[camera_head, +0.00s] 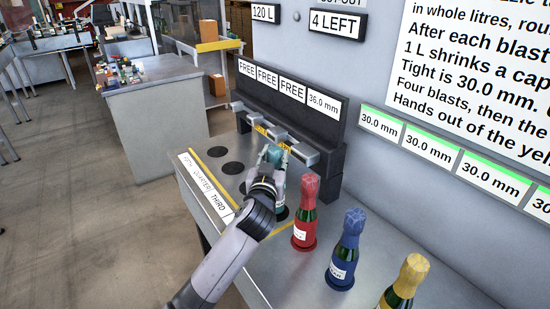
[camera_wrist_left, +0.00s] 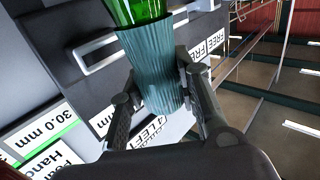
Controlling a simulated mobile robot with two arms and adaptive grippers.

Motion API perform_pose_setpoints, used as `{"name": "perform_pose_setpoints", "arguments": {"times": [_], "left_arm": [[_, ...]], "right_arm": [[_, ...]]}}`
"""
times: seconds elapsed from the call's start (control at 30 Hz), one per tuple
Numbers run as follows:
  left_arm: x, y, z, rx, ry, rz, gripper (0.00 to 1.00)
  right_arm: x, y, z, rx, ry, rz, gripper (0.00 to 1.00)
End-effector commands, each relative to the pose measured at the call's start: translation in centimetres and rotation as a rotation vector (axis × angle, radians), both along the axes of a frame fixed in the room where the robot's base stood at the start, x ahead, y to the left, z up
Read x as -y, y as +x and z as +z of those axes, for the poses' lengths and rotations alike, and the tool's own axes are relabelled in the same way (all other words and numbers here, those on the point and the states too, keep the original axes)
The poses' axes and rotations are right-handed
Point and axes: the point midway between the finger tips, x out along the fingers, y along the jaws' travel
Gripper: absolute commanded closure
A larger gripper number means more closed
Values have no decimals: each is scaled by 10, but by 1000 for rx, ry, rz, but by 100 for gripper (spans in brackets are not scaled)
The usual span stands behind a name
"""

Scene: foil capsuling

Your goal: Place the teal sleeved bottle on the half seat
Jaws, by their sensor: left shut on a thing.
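The teal sleeved bottle (camera_head: 279,183) is upright at the nearest station of the bench rig, partly hidden by my arm. My left gripper (camera_head: 270,172) is shut on its teal sleeve. In the left wrist view the fingers (camera_wrist_left: 155,90) press both sides of the ribbed sleeve (camera_wrist_left: 150,62), with green glass (camera_wrist_left: 140,10) beyond it. A dark round seat (camera_head: 281,213) shows at the bottle's foot; I cannot tell whether the bottle rests on it. The seat label strip (camera_head: 208,188) reads QUARTER and THIRD; the label nearest my arm is hidden.
Red (camera_head: 305,215), blue (camera_head: 345,252) and yellow (camera_head: 404,286) capped bottles stand on the bench to the right. The display panel (camera_head: 291,88) reads FREE three times, then 36.0 mm. Blower heads (camera_head: 303,153) sit close behind the bottle. Farther seats (camera_head: 232,168) are empty.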

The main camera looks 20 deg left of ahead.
Motion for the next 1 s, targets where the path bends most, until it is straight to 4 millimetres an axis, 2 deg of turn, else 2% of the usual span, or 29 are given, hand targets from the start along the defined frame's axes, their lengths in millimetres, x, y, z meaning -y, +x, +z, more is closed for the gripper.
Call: {"name": "perform_pose_setpoints", "arguments": {"times": [0.4,0.43,0.7,1.0], "left_arm": [[1,0,-5,6,-2,-2,100],[1,0,-6,2,-2,-1,69],[0,0,-5,2,-1,-1,51],[0,0,-5,2,-1,-1,50]], "right_arm": [[0,-6,-4,-9,-1,0,60],[1,-6,-3,-9,-1,-1,60],[1,-5,-2,-8,-2,-1,60],[1,-4,-2,-7,-1,-1,60]]}}
